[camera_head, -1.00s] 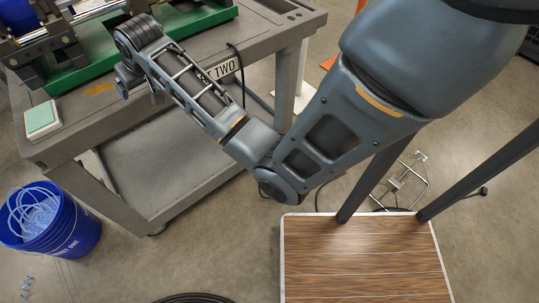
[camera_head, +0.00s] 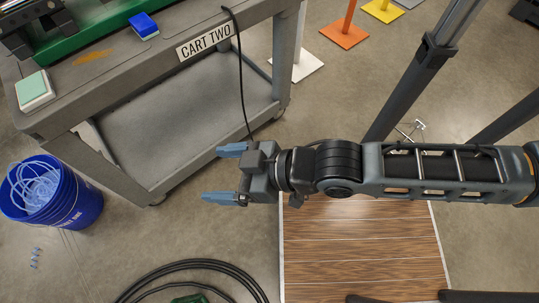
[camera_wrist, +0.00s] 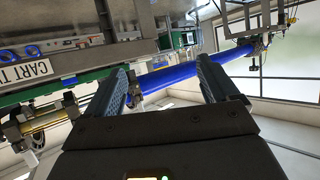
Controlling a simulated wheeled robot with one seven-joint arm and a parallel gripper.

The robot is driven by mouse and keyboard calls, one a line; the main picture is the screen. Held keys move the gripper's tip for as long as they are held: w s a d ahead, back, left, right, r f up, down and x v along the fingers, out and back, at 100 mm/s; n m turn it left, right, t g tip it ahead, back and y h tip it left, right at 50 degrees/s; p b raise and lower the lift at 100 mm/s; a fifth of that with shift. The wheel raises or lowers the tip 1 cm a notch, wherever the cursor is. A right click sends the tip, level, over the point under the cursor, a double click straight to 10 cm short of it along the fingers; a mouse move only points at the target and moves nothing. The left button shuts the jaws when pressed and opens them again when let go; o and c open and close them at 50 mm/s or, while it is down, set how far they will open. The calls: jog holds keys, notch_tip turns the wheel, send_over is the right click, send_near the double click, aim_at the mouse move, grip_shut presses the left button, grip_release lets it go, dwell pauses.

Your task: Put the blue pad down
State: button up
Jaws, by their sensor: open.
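The blue pad (camera_head: 144,25) lies on the near edge strip of the grey cart top (camera_head: 117,65), just above the "CART TWO" label and beside the green machine base. My gripper (camera_head: 212,175) is open and empty, fingers pointing left, in front of the cart and well away from the pad. In the wrist view, my two blue fingers (camera_wrist: 163,80) are spread apart with nothing held; a long blue pipe shows behind them. I cannot make out the pad there.
A pale green-topped pad (camera_head: 35,90) lies at the cart's left corner. A blue bucket (camera_head: 48,192) with clear tubing stands on the floor at left. A black cable (camera_head: 238,75) hangs over the cart edge. Coiled black hose (camera_head: 195,268) lies on the floor below.

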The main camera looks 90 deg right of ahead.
jog(key=s+a+r+n+t+y, duration=0.1)
jog(key=s+a+r+n+t, duration=0.1)
jog(key=s+r, duration=0.6)
jog(key=shift+s+r+y, duration=0.15)
jog(key=shift+r+y, duration=0.25)
jog(key=shift+r, duration=0.1)
jog(key=shift+c, duration=0.2)
